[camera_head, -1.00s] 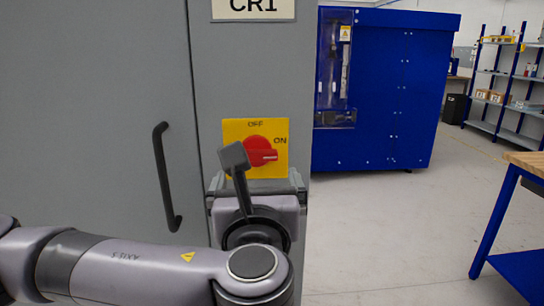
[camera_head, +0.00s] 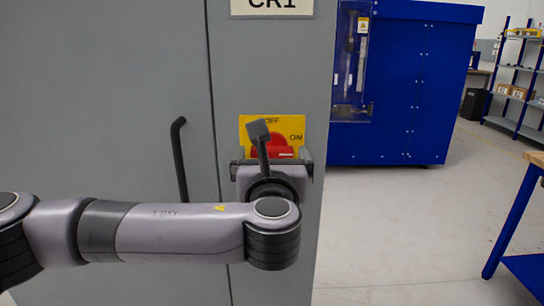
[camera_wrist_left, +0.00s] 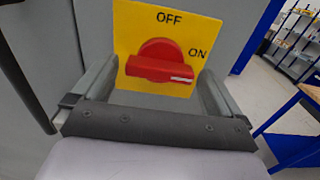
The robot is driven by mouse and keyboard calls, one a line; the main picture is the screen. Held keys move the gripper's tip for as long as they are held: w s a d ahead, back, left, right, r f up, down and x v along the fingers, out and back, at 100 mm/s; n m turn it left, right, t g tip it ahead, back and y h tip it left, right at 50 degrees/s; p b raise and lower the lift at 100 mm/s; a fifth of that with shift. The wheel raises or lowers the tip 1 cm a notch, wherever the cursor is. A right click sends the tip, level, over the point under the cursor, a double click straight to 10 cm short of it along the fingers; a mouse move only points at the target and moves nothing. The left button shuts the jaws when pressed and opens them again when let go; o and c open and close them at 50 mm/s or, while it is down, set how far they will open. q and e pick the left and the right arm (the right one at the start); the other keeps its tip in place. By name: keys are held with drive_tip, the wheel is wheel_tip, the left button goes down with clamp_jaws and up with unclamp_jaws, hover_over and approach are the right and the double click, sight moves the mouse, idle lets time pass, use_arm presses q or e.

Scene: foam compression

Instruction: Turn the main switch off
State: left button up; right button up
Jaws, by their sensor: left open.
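The main switch is a red rotary knob (camera_head: 283,152) on a yellow plate (camera_head: 254,128) marked OFF at the top and ON at the right, on the grey cabinet. In the left wrist view the knob (camera_wrist_left: 158,60) has its handle roughly level, its white mark at the right end towards ON. My left gripper (camera_head: 272,158) is in front of the plate's lower part and hides some of the knob in the head view. In the wrist view the fingers of my left gripper (camera_wrist_left: 160,80) are open, one on each side of the knob. I cannot tell whether they touch the plate.
A dark door handle (camera_head: 180,160) is on the grey cabinet (camera_head: 100,90), left of the switch. A blue machine (camera_head: 400,90) stands behind on the right. A blue-legged table (camera_head: 510,222) is at the right edge, with shelving (camera_head: 515,80) behind. The floor between is clear.

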use_arm(q)
drive_tip(key=c, duration=0.9)
drive_tip(key=shift+c, duration=0.2)
drive_tip(key=shift+f+n, duration=0.1)
drive_tip(key=shift+n, duration=0.2)
drive_tip(key=n+b, duration=0.4)
drive_tip(key=n, duration=0.5)
drive_tip(key=shift+n, duration=0.4)
drive_tip(key=n+b, duration=0.1)
drive_tip(key=n, duration=0.1)
drive_tip(key=shift+n, duration=0.3)
drive_tip(key=n, duration=0.4)
drive_tip(key=shift+n+b, duration=0.3)
drive_tip(key=shift+n, duration=0.1)
